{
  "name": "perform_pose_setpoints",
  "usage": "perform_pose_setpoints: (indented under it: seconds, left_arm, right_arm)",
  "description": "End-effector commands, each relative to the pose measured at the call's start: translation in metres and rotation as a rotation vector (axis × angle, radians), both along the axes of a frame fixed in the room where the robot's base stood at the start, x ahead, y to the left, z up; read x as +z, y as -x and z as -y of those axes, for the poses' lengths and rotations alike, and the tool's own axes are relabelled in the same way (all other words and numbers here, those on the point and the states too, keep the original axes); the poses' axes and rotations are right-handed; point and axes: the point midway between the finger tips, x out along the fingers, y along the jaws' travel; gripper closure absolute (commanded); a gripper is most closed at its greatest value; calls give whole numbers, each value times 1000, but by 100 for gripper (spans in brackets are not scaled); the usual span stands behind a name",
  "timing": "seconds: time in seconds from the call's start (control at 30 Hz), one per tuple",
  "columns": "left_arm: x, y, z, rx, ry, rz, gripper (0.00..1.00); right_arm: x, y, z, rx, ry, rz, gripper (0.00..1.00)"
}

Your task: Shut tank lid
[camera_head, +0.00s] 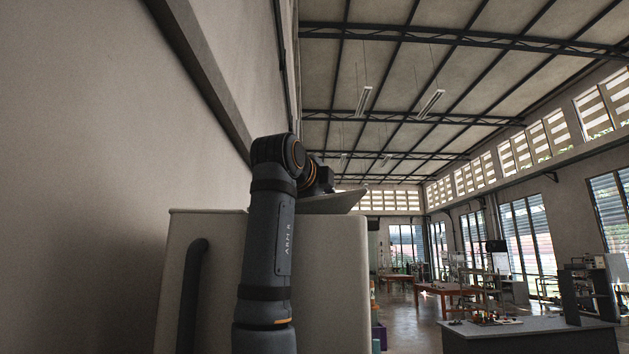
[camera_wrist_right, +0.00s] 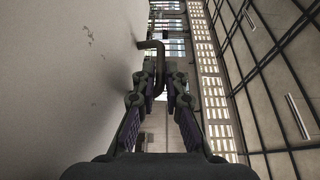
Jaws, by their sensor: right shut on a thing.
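The pale tank (camera_head: 330,265) stands close in front of me in the head view. A thin pale lid (camera_head: 345,200) shows above its top right corner, tilted, its right end raised; my arm hides much of it. My right arm reaches up over the tank front. Its gripper is largely hidden there, behind the wrist. In the right wrist view my right gripper (camera_wrist_right: 160,78) is shut on a dark bent handle (camera_wrist_right: 155,45). A broad pale surface (camera_wrist_right: 65,70) lies beside the fingers; I cannot tell whether it is the lid. My left gripper is out of view.
A dark curved tube (camera_head: 190,300) runs down the tank front, left of my arm. A plain wall (camera_head: 90,150) rises close on the left. To the right are a grey counter (camera_head: 530,330), work tables (camera_head: 450,290) and open floor.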

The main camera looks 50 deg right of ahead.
Motion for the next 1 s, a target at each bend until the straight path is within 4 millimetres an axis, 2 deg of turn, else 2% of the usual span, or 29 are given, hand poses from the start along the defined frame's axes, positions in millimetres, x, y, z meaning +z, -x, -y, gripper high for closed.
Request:
perform_pose_setpoints:
  seconds: [0.03, 0.4, 0.9, 0.93, 1.0]
  left_arm:
    - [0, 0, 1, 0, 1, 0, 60]
    - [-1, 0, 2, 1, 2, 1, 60]
    - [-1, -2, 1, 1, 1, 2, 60]
    - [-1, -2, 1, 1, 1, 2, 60]
    - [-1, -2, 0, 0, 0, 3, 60]
  right_arm:
    - [-2, 5, 4, -11, -14, 28, 100]
    - [-20, 3, 8, -13, -95, 122, 100]
    - [-22, 3, 8, -12, -105, 132, 100]
    - [-23, 3, 8, -13, -105, 132, 85]
    - [-23, 3, 8, -13, -105, 132, 76]
